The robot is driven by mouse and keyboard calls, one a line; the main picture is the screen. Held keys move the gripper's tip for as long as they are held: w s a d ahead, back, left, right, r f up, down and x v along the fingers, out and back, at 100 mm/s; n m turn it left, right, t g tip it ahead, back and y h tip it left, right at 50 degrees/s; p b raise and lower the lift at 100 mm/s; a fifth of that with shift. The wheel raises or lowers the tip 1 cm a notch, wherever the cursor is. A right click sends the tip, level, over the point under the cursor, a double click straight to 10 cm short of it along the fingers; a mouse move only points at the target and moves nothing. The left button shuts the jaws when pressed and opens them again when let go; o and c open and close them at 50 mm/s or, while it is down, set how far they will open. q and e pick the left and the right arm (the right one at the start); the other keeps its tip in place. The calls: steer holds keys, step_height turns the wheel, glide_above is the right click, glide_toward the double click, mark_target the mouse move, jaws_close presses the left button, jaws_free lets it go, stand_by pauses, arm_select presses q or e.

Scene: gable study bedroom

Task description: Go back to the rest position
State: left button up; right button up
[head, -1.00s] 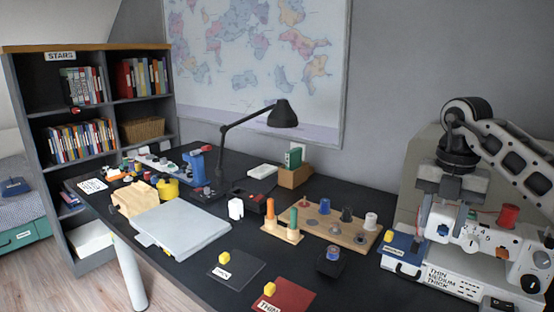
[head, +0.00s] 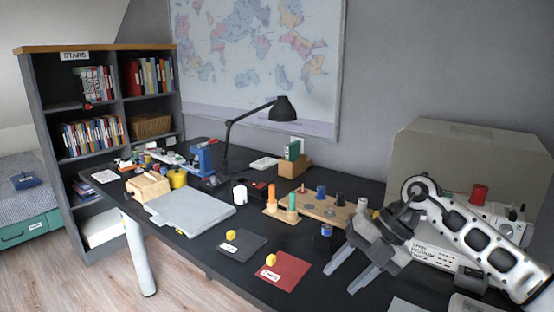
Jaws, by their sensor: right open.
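My right gripper (head: 358,268) is at the right of the head view, over the front right part of the black desk (head: 215,264). Its two grey fingers are spread, with nothing between them, and point down to the left. The fingers are right of the red mat (head: 285,272) and in front of the sewing machine (head: 497,222). The gripper and its arm hide part of the machine. My left gripper does not show.
A wooden peg board (head: 320,208) with spools stands behind the gripper, and a small dark block (head: 325,239) is close to its left. A black lamp (head: 283,108), a grey closed case (head: 190,212) and a dark mat (head: 242,245) are further left. A bookshelf (head: 100,115) stands at the back left.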

steer(key=s+a+r+m+t+y, duration=0.1)
steer(key=s+a+m+t+y, duration=0.1)
steer(key=s+a+y, duration=0.35)
steer(key=s+a+r+m+t+y, duration=0.1)
steer(key=s+a+m+t+y, duration=0.15)
steer(key=a+y, duration=0.5)
steer(key=s+d+f+m+t+h, duration=0.1)
steer(key=d+f+m+t+h, duration=0.5)
steer(key=m, duration=0.5)
steer(key=s+d+f+m+t+h, duration=0.1)
steer(key=d+f+m+t+h, duration=0.2)
steer(key=m+t+h, duration=0.55)
steer(key=s+d+f+m+g+h, duration=0.1)
steer(key=s+d+f+m+g, duration=0.1)
steer(key=s+f+m+g, duration=0.1)
steer(key=s+d+f+m+g+h+p, duration=0.1)
steer(key=s+f+m+g, duration=0.3)
steer(key=s+f, duration=0.4)
steer(key=shift+s+d+f+g, duration=0.3)
steer(key=shift+d+g, duration=0.1)
steer(key=shift+d, duration=0.5)
